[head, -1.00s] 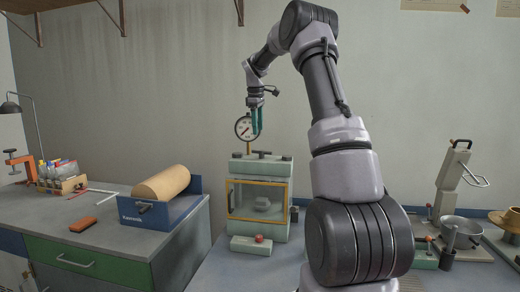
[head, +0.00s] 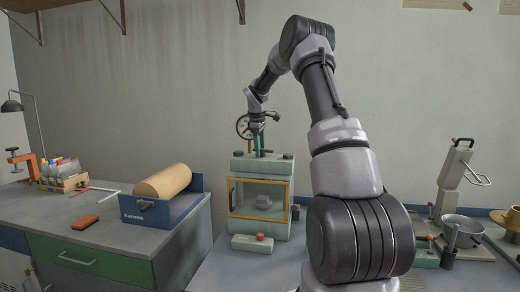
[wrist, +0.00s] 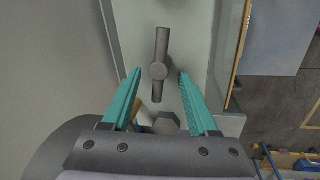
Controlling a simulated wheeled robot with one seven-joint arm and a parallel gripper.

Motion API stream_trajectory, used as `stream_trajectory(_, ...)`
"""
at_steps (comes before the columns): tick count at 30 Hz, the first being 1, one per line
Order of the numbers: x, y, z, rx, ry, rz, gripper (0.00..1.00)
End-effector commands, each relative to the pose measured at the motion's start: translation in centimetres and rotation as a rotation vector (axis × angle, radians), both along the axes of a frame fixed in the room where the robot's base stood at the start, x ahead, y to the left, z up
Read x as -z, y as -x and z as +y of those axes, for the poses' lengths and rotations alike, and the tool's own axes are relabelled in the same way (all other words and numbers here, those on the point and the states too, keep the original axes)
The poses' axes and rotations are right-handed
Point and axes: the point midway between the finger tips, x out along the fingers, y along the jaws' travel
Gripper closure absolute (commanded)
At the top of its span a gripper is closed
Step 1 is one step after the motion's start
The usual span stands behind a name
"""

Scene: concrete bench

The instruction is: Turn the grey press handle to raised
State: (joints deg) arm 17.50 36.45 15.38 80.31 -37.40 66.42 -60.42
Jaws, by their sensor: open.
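The grey press handle (wrist: 161,45) is a short bar with a round hub, seen from above in the wrist view. It runs up and down the picture on top of the pale green press (head: 243,168). My gripper (wrist: 160,73) is open, with one teal finger on each side of the handle's hub and a gap on both sides. In the head view my gripper (head: 258,150) points down just above the press top, where the handle is mostly hidden. I cannot tell how far the fingertips reach down around it.
A round gauge (head: 243,127) stands behind the press, close to my gripper. The press has a yellow-framed front window (head: 259,198). A small box with a red button (head: 253,243) sits in front. A blue roll holder (head: 190,207) stands on the left bench.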

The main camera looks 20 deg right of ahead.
Motion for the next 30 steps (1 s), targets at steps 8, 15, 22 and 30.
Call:
stream_trajectory(8, -0.02, 0.01, 0.0, 0.0, 0.0, 0.0, 0.9)
stream_trajectory(15, -0.02, 0.1, 0.0, -0.041, -0.001, 0.001, 1.0)
stream_trajectory(22, 0.0, 0.27, 0.07, -0.182, -0.002, 0.001, 1.0)
stream_trajectory(30, 0.01, 0.29, 0.09, -0.188, -0.001, 0.003, 1.0)
